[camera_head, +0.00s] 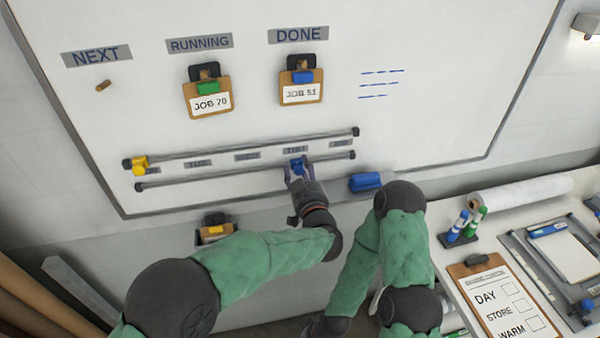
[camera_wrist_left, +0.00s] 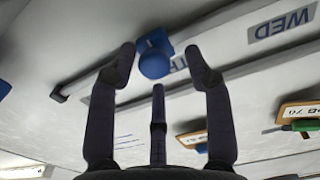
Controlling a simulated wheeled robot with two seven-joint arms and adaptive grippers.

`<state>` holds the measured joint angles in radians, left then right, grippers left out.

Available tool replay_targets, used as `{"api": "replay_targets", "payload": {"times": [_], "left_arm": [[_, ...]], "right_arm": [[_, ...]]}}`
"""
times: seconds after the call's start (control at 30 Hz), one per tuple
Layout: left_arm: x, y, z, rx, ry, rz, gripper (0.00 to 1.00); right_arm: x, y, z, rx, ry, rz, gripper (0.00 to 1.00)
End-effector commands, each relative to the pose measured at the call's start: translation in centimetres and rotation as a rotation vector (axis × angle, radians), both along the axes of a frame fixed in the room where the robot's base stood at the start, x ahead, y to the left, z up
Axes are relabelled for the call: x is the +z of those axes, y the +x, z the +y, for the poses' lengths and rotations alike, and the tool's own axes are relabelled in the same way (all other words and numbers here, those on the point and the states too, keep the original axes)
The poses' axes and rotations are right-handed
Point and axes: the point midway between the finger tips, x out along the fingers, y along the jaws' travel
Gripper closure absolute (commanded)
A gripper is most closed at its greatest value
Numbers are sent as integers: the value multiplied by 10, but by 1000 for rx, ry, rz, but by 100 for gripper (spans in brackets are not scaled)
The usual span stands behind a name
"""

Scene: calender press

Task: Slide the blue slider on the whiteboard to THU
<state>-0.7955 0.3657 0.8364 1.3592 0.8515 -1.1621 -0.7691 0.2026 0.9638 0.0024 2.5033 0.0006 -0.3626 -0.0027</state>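The blue slider (camera_head: 296,164) sits on the lower rail (camera_head: 220,175) of the whiteboard, below the label that reads THU (camera_head: 295,150). In the left wrist view its round blue knob (camera_wrist_left: 153,63) lies between my left fingertips, with a visible gap on each side. Part of the label beside it is hidden by a finger. My left gripper (camera_head: 299,178) is at the slider, and its fingers (camera_wrist_left: 162,58) are open around the knob. My right arm hangs low; its dark hand (camera_head: 325,327) is partly seen at the bottom edge, its fingers unclear.
A yellow slider (camera_head: 140,165) is at the left end of the upper rail (camera_head: 250,145). A blue eraser (camera_head: 365,182) is right of the lower rail's end. Clipboards JOB 70 (camera_head: 208,102) and JOB 51 (camera_head: 301,92) hang above. A table with a clipboard (camera_head: 500,300) stands right.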

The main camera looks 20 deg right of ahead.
Motion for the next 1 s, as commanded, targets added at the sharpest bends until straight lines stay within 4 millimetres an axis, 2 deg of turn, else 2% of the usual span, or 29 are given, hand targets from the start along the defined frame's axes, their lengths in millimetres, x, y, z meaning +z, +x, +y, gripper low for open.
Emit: {"api": "replay_targets", "payload": {"times": [0.27,0.37,0.7,0.9,1.0], "left_arm": [[-5,-8,0,-3,5,8,49],[-4,-22,-1,-4,5,8,49],[-3,-88,2,-4,3,4,49],[-3,-113,3,-3,1,3,49],[-3,-118,4,-1,1,2,49]], "right_arm": [[0,0,0,0,0,0,21],[0,0,0,0,0,0,21],[0,0,0,0,0,0,21],[0,0,0,0,0,0,21],[0,0,0,0,0,0,21]]}}
